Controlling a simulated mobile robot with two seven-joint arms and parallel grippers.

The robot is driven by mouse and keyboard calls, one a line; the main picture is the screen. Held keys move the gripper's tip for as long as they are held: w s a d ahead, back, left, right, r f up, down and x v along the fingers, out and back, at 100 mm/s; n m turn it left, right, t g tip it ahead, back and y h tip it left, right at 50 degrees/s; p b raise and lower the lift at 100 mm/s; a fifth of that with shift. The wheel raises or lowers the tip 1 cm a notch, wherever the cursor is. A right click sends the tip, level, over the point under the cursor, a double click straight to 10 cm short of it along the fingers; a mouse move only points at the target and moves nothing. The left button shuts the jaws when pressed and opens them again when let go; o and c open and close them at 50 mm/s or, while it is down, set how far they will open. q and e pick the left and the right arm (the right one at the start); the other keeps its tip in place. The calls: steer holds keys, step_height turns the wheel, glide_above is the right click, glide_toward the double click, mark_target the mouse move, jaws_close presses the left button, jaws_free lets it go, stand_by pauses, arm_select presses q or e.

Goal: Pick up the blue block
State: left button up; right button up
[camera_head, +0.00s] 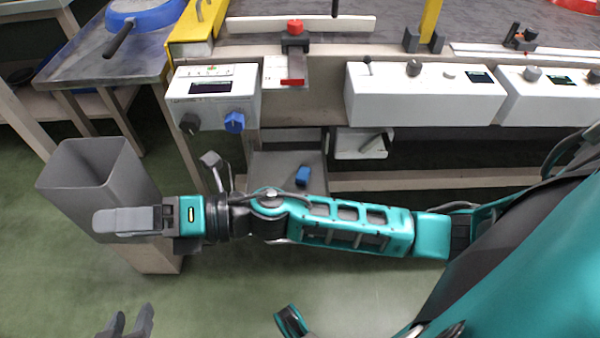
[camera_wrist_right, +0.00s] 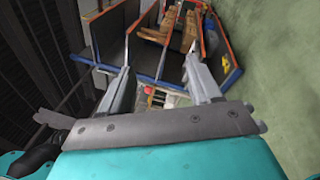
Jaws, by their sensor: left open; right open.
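The blue block (camera_head: 302,176) lies on a low grey surface (camera_head: 262,162) under the bench, just beyond my right forearm in the head view. My right gripper (camera_head: 108,221) is at the left, in front of the tall grey bin and far left of the block. In the right wrist view its two fingers (camera_wrist_right: 163,83) stand apart with nothing between them. My left gripper (camera_head: 125,325) shows only its fingertips at the bottom left edge; they are apart and empty. I cannot make out the blue block in the right wrist view.
The tall grey bin (camera_head: 62,172) stands open-topped at the left. White control boxes (camera_head: 425,95) line the bench front. A blue pan (camera_head: 150,15) sits on a metal table (camera_head: 85,62). The right wrist view shows an orange-edged compartmented rack (camera_wrist_right: 150,52). Green floor is clear below my right arm.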

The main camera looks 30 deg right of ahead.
step_height(320, 180, down, 2)
steer(key=s+a+n+g, duration=0.1)
steer(key=s+n+g, duration=0.1)
steer(key=n+g, duration=0.45)
steer(key=n+h+p, duration=0.1)
steer(key=n+h, duration=1.7)
steer(key=h, duration=0.3)
glide_toward(303, 173)
steer(key=shift+d+f+t+b, duration=0.2)
steer(key=shift+f+t+b, duration=0.05)
steer(key=shift+f+b, duration=0.3)
steer(key=shift+d+f+t+b, duration=0.2)
steer(key=shift+f+b, duration=0.2)
steer(key=shift+f, duration=0.3)
steer(key=shift+w+d+f, duration=0.1)
steer(key=shift+d+f, duration=0.05)
steer(key=shift+f, duration=0.4)
steer(key=b+x, duration=0.2)
steer(key=x, duration=0.2)
steer(key=shift+f, duration=0.25)
steer(key=shift+d+f, duration=0.15)
arm_select(q)
steer(key=shift+w+d+f, duration=0.1)
steer(key=shift+d+f, duration=0.25)
steer(key=shift+f, duration=0.35)
